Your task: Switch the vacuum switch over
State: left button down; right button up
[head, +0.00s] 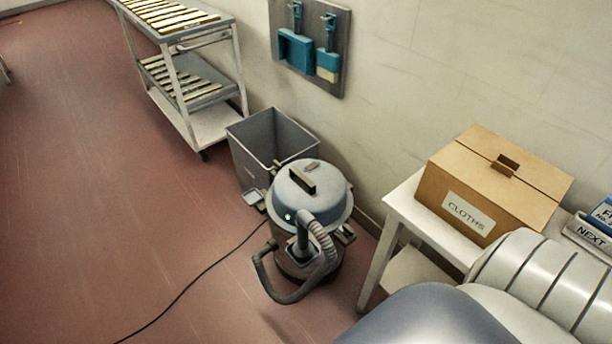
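The vacuum (325,190) stands upright on the red floor near the wall. It has a grey domed lid with a dark handle (302,180) and a ribbed hose curling round its front. A small green light (288,217) glows on the front left edge of the lid. The switch itself is too small to make out, so I cannot tell its position. Neither of my grippers is in view. Parts of my own arm fill the lower right corner, apart from the vacuum in the picture.
A grey bin (250,150) stands right behind the vacuum. A white table (402,208) with a cardboard cloths box (535,185) stands to its right. A wheeled rack (215,122) is at the back. A black cord (195,282) crosses the otherwise clear floor at left.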

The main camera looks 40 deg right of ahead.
aim_at(312, 166)
jog(key=z, duration=0.65)
jog(key=i+j, duration=0.05)
